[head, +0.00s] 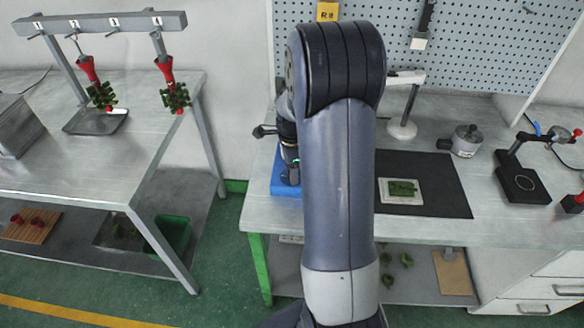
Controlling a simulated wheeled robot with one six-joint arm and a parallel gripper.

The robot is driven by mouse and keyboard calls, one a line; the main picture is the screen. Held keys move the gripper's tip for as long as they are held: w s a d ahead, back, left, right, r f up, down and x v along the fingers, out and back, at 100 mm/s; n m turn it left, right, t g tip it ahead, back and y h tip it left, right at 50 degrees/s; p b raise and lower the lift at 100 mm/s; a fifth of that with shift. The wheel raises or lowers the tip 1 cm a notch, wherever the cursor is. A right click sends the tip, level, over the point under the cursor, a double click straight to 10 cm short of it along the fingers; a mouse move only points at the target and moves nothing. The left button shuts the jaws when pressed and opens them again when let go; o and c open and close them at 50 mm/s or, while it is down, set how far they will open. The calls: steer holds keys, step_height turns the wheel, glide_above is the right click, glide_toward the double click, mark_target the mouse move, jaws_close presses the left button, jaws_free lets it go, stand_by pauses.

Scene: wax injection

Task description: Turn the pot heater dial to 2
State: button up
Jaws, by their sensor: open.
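My arm stands large in the middle of the head view and hides much of the bench behind it. A dark part that looks like my gripper (292,172) shows at the arm's left edge, over a blue base (281,184) on the bench. The fingertips are too small and covered to make out, and I see nothing held. I cannot make out the pot heater dial or its numbers. A small grey pot-like vessel with a dark handle (465,142) stands on the right part of the bench, apart from my gripper.
A black mat (445,190) carries a pale plate with a green piece. A black stand (522,183) is at the right. A white lamp-like post (402,128) stands behind the mat. The left table (130,150) has a rack with red-and-green pieces. Green floor lies between.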

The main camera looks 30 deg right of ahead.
step_height(320, 180, up, 11)
steer(key=shift+f, duration=0.15)
steer(key=shift+f, duration=0.1)
stand_by(0.3)
step_height(320, 180, down, 11)
steer(key=shift+r, duration=0.15)
stand_by(0.4)
steer(key=shift+r, duration=0.1)
